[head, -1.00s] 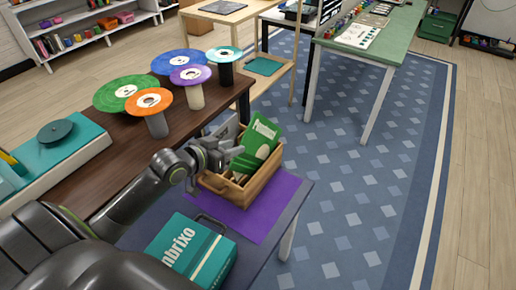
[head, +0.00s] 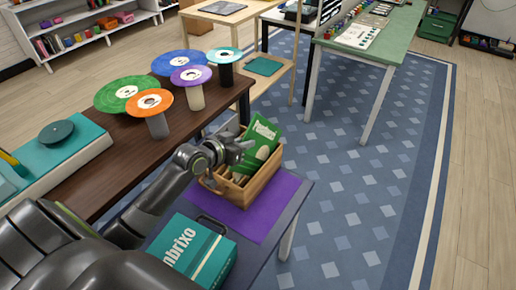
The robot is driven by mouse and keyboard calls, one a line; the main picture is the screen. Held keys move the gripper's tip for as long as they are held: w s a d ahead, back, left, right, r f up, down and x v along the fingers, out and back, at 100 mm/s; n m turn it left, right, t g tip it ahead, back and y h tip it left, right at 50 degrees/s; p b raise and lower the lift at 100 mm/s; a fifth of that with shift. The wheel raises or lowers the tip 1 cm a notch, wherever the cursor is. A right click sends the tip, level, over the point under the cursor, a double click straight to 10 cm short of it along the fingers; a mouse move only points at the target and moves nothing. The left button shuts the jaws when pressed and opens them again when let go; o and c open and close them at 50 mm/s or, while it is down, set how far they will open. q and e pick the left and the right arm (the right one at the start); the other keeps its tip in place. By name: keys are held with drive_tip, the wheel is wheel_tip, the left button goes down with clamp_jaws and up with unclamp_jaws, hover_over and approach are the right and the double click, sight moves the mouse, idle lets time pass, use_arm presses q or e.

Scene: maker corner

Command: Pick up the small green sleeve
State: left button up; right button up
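A wooden crate (head: 266,176) stands on a purple mat on the low table. A green sleeve (head: 265,132) with pale lettering leans up out of the crate, tilted. I cannot tell whether it is the small one; part of the crate's contents is hidden behind my gripper. My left gripper (head: 244,151) is over the crate's left side, close beside the green sleeve. Its fingers are small and partly merged in the view, so their opening and any hold are unclear. My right gripper is not in view.
A teal box (head: 192,250) marked "mbrixo" lies at the front of the low table, beside the purple mat (head: 285,200). Several coloured discs on stands, one green (head: 112,95), fill the dark wooden table at left. Patterned rug lies open to the right.

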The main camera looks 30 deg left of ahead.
use_arm(q)
clamp_jaws()
drive_tip(key=shift+r, duration=0.1)
wheel_tip(320, 180, up, 18)
drive_tip(key=s+d+f+m+g+h, duration=0.3)
drive_tip(key=s+d+f+m+h, duration=0.1)
drive_tip(key=s+d, duration=0.25)
drive_tip(key=s+d+f+m+g+h, duration=0.2)
drive_tip(key=s+d+f+m+h, duration=0.3)
drive_tip(key=s, duration=0.3)
drive_tip(key=w+a+r+n+t+y, duration=0.2)
drive_tip(key=w+a+r+n+y, duration=0.2)
drive_tip(key=w, duration=0.3)
drive_tip(key=w+a+r+n+t+y, duration=0.3)
drive_tip(key=w+a+r+n+y, duration=0.1)
drive_tip(key=w+a, duration=0.3)
drive_tip(key=shift+w+a+r+n+y, duration=0.3)
drive_tip(key=shift+r+n+y, duration=0.1)
drive_tip(key=shift+n+y, duration=0.1)
